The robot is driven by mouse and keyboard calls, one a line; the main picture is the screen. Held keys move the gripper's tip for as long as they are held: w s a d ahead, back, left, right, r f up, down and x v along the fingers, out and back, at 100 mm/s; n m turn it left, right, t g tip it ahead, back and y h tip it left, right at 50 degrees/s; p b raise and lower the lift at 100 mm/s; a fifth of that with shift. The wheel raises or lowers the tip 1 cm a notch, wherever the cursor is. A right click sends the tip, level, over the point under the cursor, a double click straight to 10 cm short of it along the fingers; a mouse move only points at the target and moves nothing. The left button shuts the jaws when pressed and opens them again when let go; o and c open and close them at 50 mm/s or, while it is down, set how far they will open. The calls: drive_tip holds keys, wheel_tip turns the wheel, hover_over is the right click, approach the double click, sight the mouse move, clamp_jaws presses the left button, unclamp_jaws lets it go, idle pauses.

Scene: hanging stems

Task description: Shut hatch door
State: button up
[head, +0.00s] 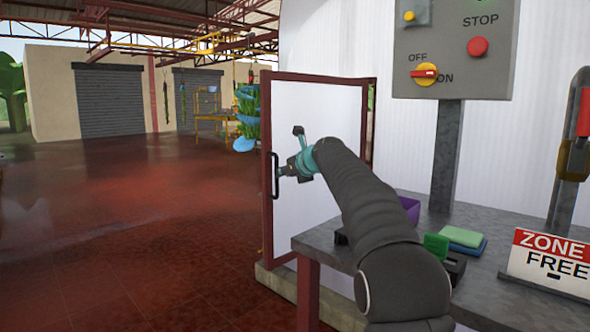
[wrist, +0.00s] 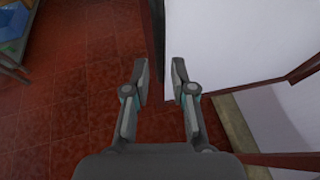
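The hatch door (head: 312,130) is a white panel in a dark red frame, standing ajar in front of the pale wall. A black upright bar handle (head: 274,175) is on its left frame post. My gripper (head: 284,171) is in front of the panel, just right of the handle; I cannot tell whether they touch. The white door panel (wrist: 235,40) fills the upper right there, partly behind the right finger.
A grey table (head: 320,240) stands right of the door, with a purple container (head: 410,209), a green block (head: 436,245) and a sign (head: 548,262). A control panel (head: 455,50) stands above it. The red tiled floor (head: 130,220) at left is mostly clear.

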drive_tip(key=v, duration=0.6)
drive_tip(key=shift+r, duration=0.1)
